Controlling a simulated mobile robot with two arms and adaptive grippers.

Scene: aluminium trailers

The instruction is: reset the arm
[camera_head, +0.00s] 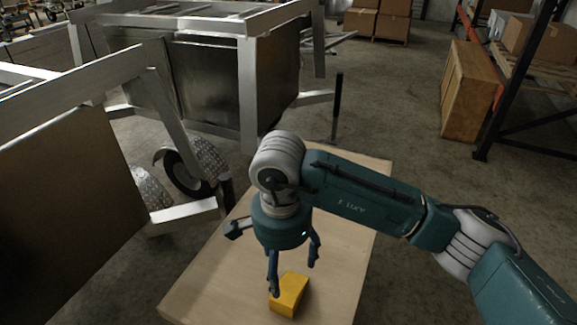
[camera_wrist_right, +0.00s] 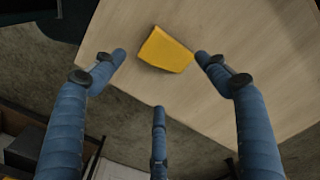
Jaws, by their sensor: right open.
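My right arm (camera_head: 365,190) reaches in from the right in the head view, and its gripper (camera_head: 290,275) hangs above a wooden table. The gripper's blue fingers are spread apart and hold nothing. A yellow block (camera_head: 288,294) lies on the table just below the fingers. In the right wrist view the yellow block (camera_wrist_right: 166,50) lies on the tabletop beyond the open fingertips of the right gripper (camera_wrist_right: 160,75), clear of them. My left gripper is in neither view.
The light wooden table (camera_head: 215,275) has bare surface around the block. Aluminium trailers with wheels (camera_head: 190,165) stand at the left, close to the table. A wooden crate (camera_head: 468,92) and a shelf rack (camera_head: 515,85) stand at the back right. Open floor lies between.

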